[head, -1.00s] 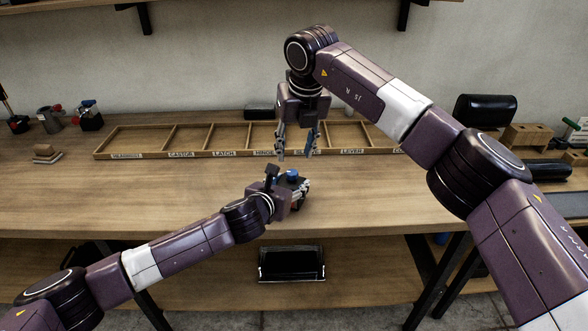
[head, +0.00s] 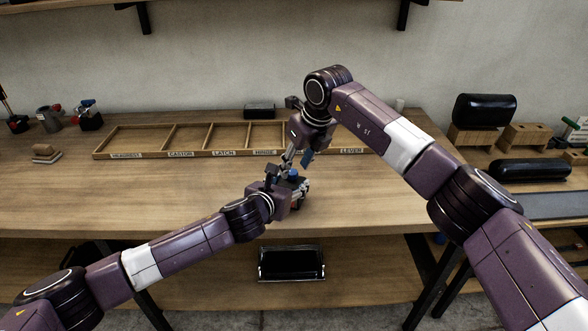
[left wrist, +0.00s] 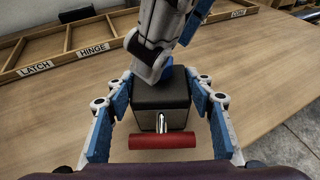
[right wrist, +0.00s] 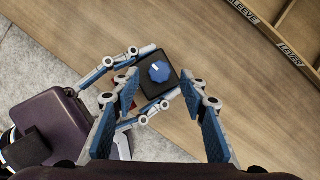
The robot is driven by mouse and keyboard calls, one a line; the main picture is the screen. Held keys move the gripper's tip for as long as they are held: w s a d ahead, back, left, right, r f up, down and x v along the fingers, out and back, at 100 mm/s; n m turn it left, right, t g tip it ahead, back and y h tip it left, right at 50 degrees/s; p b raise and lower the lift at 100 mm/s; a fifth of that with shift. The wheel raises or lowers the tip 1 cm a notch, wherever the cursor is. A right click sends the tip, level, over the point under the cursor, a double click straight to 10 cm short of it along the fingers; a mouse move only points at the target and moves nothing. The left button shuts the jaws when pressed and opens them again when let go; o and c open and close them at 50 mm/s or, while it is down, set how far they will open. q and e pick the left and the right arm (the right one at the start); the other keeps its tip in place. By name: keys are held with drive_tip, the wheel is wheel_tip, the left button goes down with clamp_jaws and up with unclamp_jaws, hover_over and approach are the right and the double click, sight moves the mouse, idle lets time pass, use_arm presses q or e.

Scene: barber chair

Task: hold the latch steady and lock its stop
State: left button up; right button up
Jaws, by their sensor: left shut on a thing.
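The latch (left wrist: 160,95) is a dark block with a red cross handle (left wrist: 162,141) and a blue knob on top (right wrist: 158,72) that carries a small white mark. My left gripper (head: 297,187) is shut on the block, one finger on each side, at the bench surface. My right gripper (head: 298,164) is open above the latch, tilted down. In the right wrist view its fingers (right wrist: 160,84) are spread on either side of the knob. In the left wrist view the right fingers hide most of the knob. I cannot tell whether they touch it.
A labelled wooden rack (head: 223,154) with several empty-looking compartments lies behind the latch. Small devices (head: 88,116) stand at the back left, and black padded parts (head: 483,110) at the right. The bench left and right of the latch is clear.

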sight(292, 175)
drive_tip(key=shift+x, duration=1.15)
clamp_jaws()
drive_tip(key=shift+a+m+t+h, duration=0.15)
drive_tip(key=shift+m+t+h, duration=0.25)
drive_tip(key=shift+m, duration=1.1)
unclamp_jaws()
